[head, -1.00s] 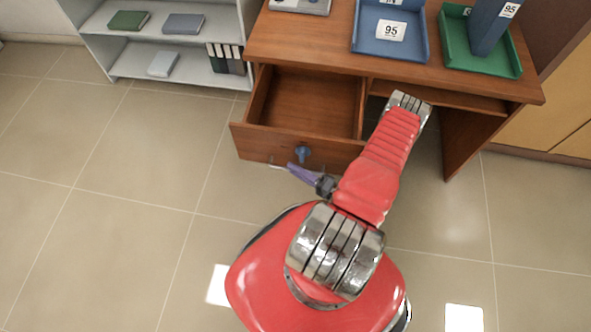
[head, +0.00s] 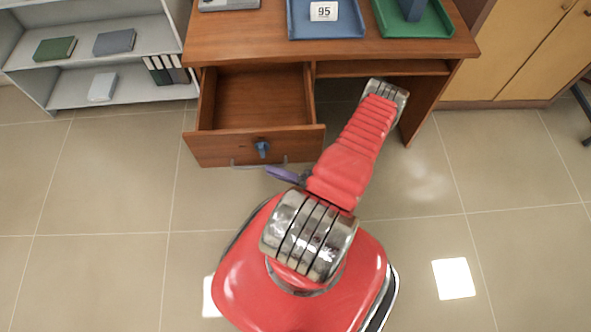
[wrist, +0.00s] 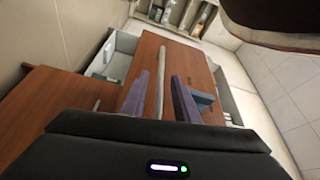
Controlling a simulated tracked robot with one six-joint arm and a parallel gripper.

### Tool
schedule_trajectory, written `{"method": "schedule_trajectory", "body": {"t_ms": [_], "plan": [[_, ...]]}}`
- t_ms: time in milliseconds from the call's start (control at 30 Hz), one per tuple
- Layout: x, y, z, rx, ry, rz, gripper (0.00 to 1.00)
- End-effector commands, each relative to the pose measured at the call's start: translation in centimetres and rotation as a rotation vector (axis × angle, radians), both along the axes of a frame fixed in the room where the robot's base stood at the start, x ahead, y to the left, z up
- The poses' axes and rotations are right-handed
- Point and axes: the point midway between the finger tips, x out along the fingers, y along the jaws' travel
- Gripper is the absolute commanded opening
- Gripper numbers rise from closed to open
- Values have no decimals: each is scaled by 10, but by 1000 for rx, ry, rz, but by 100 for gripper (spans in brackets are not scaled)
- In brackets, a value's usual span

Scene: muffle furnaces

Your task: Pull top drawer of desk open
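The wooden desk (head: 330,40) has its drawer (head: 250,95) at the left standing well out, and the inside looks empty. The drawer front (head: 215,150) carries a thin metal bar handle (head: 245,165) and a blue piece (head: 262,148). My gripper (head: 275,172) is at the right part of the handle in the head view, partly hidden by my arm. In the wrist view its two purple fingers (wrist: 159,78) are apart, one on each side of the handle (wrist: 160,95), with gaps showing. The blue piece (wrist: 203,99) is beside the right finger.
A blue tray (head: 345,27) and a green tray (head: 430,27) stand on the desktop. A grey shelf (head: 125,92) with books and binders is to the left of the desk. Yellowish cabinets (head: 510,65) stand at the right. The tiled floor (head: 110,190) at the left is clear.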

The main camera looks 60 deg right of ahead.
Motion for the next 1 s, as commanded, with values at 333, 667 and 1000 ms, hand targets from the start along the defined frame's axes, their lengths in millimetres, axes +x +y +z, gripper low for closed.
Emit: {"method": "schedule_trajectory", "body": {"t_ms": [333, 667, 1000], "plan": [[-35, -11, -3, -1, 1, -4, 28], [-67, -19, -6, -1, 1, -3, 28], [-75, -21, -7, 0, 2, 0, 28]]}}
